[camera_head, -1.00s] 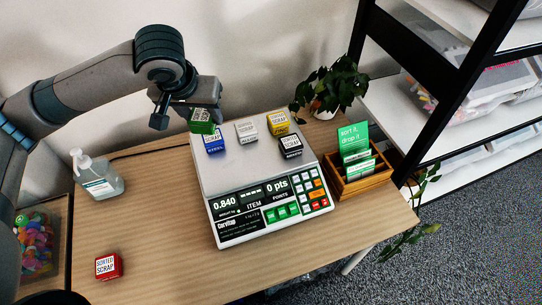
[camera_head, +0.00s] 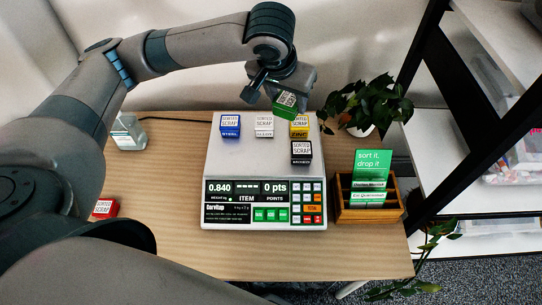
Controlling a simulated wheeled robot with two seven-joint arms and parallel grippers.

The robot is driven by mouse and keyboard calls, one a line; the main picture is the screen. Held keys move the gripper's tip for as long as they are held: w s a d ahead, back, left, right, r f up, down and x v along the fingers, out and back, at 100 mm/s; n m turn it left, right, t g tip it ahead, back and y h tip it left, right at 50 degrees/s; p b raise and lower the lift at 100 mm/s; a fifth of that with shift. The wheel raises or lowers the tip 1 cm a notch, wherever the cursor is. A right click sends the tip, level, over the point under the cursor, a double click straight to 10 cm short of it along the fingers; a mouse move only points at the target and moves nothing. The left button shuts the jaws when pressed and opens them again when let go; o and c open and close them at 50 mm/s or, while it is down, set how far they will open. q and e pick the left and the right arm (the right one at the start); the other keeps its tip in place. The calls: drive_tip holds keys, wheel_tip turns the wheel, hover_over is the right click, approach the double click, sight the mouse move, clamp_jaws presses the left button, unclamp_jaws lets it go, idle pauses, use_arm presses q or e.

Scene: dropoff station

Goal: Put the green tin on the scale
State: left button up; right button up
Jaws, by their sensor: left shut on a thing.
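The green tin (camera_head: 286,103) is tilted and held in my left gripper (camera_head: 276,90), which is shut on it. It appears above the back right part of the scale, just behind the yellow tin; whether it touches anything is unclear. The scale (camera_head: 228,160) stands on the wooden table, its display showing 0.840. On its plate stand a blue tin (camera_head: 230,127), a white tin (camera_head: 264,127), a yellow tin (camera_head: 299,127) and a black tin (camera_head: 301,152). My right gripper is not in view.
A red tin (camera_head: 104,208) and a sanitizer bottle (camera_head: 128,133) are at the table's left, partly behind my arm. A wooden card holder (camera_head: 367,212) stands right of the scale. A potted plant (camera_head: 366,106) is behind it. The scale plate's front left is clear.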

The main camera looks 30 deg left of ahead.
use_arm(q)
drive_tip(key=shift+a, duration=0.1)
drive_tip(key=shift+s+d+f+m, duration=0.25)
drive_tip(key=shift+m, duration=0.05)
drive_tip(key=s+d+f+m+g+h, duration=0.2)
drive_tip(key=s+d+f+m+h, duration=0.2)
drive_tip(key=s+m, duration=0.5)
drive_tip(key=d+f+m, duration=0.1)
drive_tip(key=m, duration=0.2)
drive_tip(key=shift+d, duration=0.25)
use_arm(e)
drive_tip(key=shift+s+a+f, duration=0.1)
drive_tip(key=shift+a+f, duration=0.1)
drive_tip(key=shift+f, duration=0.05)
